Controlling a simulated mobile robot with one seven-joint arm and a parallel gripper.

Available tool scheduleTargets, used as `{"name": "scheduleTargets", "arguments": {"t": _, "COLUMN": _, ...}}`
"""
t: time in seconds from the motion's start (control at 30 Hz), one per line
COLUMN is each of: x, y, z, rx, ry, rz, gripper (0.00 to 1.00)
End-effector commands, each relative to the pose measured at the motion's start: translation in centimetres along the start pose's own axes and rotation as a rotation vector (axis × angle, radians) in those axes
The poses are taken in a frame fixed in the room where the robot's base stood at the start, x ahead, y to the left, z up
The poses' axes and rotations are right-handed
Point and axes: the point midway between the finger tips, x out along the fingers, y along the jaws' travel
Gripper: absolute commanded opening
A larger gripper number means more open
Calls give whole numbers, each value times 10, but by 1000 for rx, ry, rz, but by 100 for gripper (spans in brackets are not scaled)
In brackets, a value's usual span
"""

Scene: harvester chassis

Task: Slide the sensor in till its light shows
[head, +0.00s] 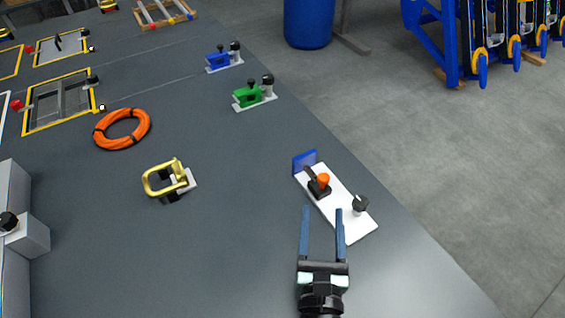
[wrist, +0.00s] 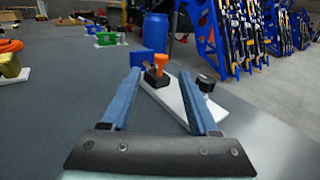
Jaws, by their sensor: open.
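A white plate (head: 345,208) lies on the dark surface at the right, with an upright blue plate (head: 305,161) at its far end. On it sits a small black block with an orange top (head: 322,182), which looks like the sensor; a dark strip runs from it toward the blue plate. A black knob (head: 360,204) stands near the plate's near right end. No lit light can be made out. My gripper (head: 323,210) is open and empty, its two blue fingers pointing at the block from the near side. In the wrist view the orange top (wrist: 161,62) shows between the fingertips, farther off.
A gold handle on a block (head: 168,180) stands to the left, with an orange ring (head: 122,129) behind it. Green (head: 248,96) and blue (head: 219,60) clamp-like fixtures stand farther back. The surface's right edge is close to the white plate.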

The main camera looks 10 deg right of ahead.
Motion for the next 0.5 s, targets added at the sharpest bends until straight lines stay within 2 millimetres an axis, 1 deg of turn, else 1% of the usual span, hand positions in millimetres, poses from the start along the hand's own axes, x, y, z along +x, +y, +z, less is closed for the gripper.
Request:
{"name": "scheduleTargets", "arguments": {"t": 0.03, "x": 0, "y": -5, "z": 0, "rx": 0, "ry": 0, "rz": -11, "gripper": 61}}
{"name": "scheduleTargets", "arguments": {"t": 0.1, "x": 2, "y": -9, "z": 1, "rx": 0, "ry": 0, "rz": -17, "gripper": 61}}
{"name": "scheduleTargets", "arguments": {"t": 0.17, "x": 5, "y": -9, "z": 1, "rx": 0, "ry": -1, "rz": -18, "gripper": 61}}
{"name": "scheduleTargets", "arguments": {"t": 0.27, "x": 16, "y": -9, "z": 3, "rx": -1, "ry": -2, "rz": -17, "gripper": 61}}
{"name": "scheduleTargets", "arguments": {"t": 0.5, "x": 57, "y": -9, "z": 4, "rx": 0, "ry": -3, "rz": -16, "gripper": 61}}
